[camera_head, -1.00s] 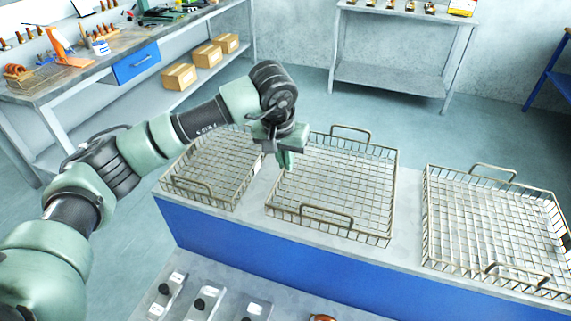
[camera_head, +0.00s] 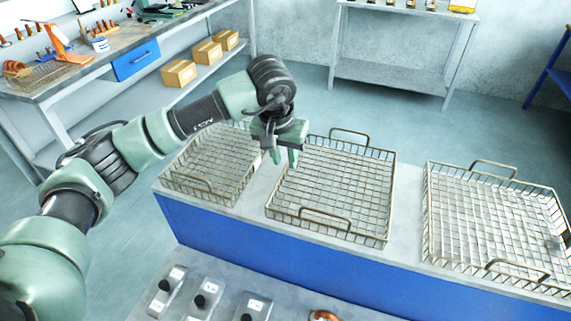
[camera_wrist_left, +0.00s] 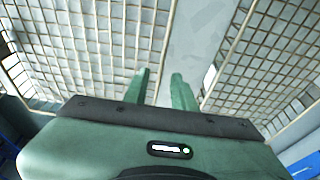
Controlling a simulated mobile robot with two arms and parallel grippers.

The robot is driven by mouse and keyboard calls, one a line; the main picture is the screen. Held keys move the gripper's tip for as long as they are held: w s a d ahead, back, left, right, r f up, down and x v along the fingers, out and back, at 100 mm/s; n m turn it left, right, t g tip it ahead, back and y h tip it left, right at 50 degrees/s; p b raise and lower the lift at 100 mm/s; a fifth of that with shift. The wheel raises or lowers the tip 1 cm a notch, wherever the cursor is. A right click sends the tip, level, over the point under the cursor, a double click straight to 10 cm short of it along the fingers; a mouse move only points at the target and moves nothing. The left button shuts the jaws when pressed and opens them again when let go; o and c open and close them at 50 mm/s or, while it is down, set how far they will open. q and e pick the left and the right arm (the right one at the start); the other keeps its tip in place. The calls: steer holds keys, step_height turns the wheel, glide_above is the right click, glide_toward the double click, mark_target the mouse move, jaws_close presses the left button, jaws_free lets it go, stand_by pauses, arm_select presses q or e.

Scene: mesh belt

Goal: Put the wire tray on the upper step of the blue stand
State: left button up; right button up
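Three wire trays rest on the grey upper step of the blue stand (camera_head: 405,235): a left tray (camera_head: 215,165), a middle tray (camera_head: 335,190) and a right tray (camera_head: 490,225). My left gripper (camera_head: 283,158) points down above the gap between the left and middle trays. Its two fingers are apart with nothing between them. In the left wrist view the gripper (camera_wrist_left: 160,90) shows open, with wire mesh on both sides and a bare grey strip between. My right gripper cannot be made out in the head view.
The stand's lower step holds several grey devices with black knobs (camera_head: 207,288) and a copper-coloured thing at the bottom edge. A workbench (camera_head: 60,90) with tools and cardboard boxes (camera_head: 178,73) stands back left. A grey table (camera_head: 390,78) stands at the back wall.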

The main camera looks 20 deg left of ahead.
arm_select(q)
steer(key=b+v, duration=0.2)
steer(key=v, duration=0.7)
steer(key=shift+r, duration=0.2)
steer(key=shift+s+f, duration=0.1)
steer(key=shift+s, duration=0.05)
